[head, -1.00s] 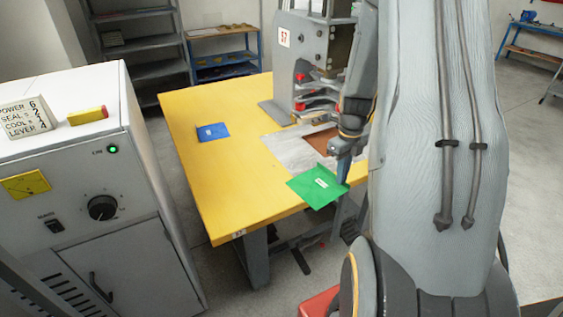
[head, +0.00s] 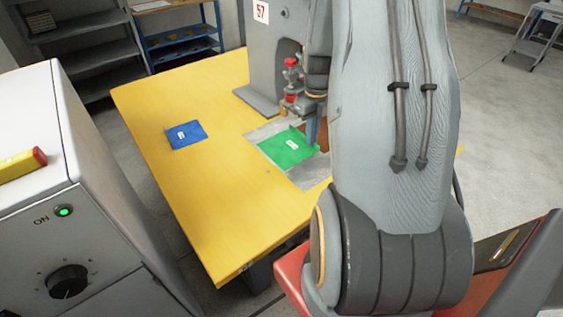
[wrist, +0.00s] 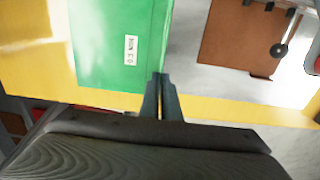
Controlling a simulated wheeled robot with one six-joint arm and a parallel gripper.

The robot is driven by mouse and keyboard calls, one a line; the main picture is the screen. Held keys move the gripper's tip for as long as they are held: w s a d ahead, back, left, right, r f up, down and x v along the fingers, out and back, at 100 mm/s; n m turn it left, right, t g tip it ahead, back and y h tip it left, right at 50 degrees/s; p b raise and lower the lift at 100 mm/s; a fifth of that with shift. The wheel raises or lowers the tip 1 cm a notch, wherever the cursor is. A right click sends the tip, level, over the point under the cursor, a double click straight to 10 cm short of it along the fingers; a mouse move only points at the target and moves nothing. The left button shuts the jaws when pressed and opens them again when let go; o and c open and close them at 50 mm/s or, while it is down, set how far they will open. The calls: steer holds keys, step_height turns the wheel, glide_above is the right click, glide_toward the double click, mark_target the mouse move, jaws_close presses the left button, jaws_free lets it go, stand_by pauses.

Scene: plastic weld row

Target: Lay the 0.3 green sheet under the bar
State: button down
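The green sheet (head: 287,148) with a white label appears over the pale metal plate (head: 306,178) on the yellow table. I cannot tell whether the sheet touches the plate. A brown pad (wrist: 243,38) lies on the plate, right of the sheet in the wrist view. The press (head: 275,45) marked 57 stands behind; my arm hides much of it, and the bar is not clearly visible.
A blue sheet (head: 186,134) lies on the yellow table (head: 190,200) to the left. A grey cabinet (head: 75,220) with a lit green ON lamp stands at the left. Red clamp parts (head: 291,80) are close to my gripper. The table's front is clear.

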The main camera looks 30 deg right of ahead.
steer(key=p, duration=0.1)
glide_above(308, 166)
step_height(308, 166, down, 4)
steer(key=shift+f, duration=0.25)
steer(key=shift+f+p, duration=1)
steer(key=shift+f, duration=1.7)
steer(key=shift+f, duration=0.2)
steer(key=c, duration=2)
jaws_free()
steer(key=shift+r, duration=0.1)
